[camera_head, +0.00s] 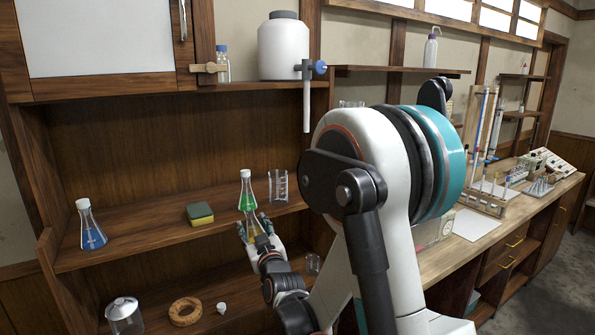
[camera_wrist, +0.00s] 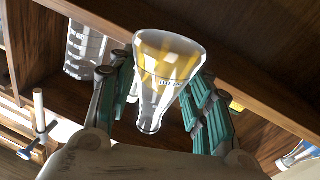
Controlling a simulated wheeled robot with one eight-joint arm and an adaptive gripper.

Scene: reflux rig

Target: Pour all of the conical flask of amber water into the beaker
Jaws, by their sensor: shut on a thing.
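The conical flask of amber water (camera_wrist: 168,62) is held between the teal fingers of my gripper (camera_wrist: 155,100), shut on it. The wrist view is upside down: the flask's wide base with the amber water is at the top and its clear neck points down, so the flask is about upright. In the head view my gripper (camera_head: 254,229) is at the shelf's front edge, just below a green flask, and the amber shows only partly between the fingers. A clear graduated glass, apparently the beaker (camera_head: 279,187), stands on the shelf to the right; it also shows in the wrist view (camera_wrist: 88,48).
A white-capped green flask (camera_head: 247,192) stands close behind my gripper. A blue flask (camera_head: 91,232) and a sponge (camera_head: 199,214) are farther left. A white tank's outlet pipe (camera_head: 307,105) hangs above right. The lower shelf holds a jar (camera_head: 124,317) and a cork ring (camera_head: 185,311).

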